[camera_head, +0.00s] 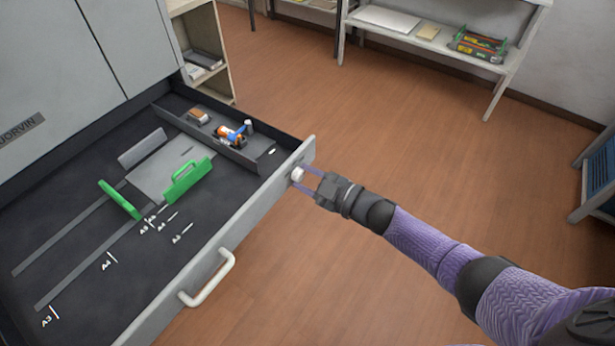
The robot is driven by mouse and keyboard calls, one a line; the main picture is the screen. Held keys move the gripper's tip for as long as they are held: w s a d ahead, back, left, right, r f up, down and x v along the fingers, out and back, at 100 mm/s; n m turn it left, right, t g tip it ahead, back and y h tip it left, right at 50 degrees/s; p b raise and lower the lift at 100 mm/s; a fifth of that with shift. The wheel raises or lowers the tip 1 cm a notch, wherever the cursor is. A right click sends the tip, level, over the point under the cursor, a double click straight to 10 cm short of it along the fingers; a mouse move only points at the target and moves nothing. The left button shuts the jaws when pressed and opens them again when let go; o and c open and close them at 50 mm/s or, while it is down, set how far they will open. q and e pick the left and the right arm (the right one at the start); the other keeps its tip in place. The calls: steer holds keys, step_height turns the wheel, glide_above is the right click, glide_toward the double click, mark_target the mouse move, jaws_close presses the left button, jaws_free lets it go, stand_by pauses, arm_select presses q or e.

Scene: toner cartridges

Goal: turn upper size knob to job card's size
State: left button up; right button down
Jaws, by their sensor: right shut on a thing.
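A white knob (296,175) sits on the outer face of the open drawer's front panel (225,230), near its far right end. My right gripper (302,176) is shut on this knob, its purple fingers on either side of it. The fingers partly cover the knob, and I cannot read any pointer on it. Inside the drawer, two green guides (186,180) stand near white size marks, among them A4 (106,262) and A3 (50,317). I cannot pick out a job card with readable text. My left gripper is out of view.
A white drawer handle (208,280) sticks out below the knob. A side compartment (215,135) holds a blue and orange part (233,133). A low shelf (440,40) and a blue crate (600,175) stand beyond clear wooden floor (420,150).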

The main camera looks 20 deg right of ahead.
steer(key=shift+c, duration=1.5)
jaws_free()
steer(key=shift+s+d, duration=0.3)
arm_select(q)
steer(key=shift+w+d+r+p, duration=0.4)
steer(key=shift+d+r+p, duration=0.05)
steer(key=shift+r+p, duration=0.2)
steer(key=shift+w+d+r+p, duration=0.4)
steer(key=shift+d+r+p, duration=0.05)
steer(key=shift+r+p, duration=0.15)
arm_select(e)
steer(key=v, duration=0.9)
steer(key=shift+s, duration=0.1)
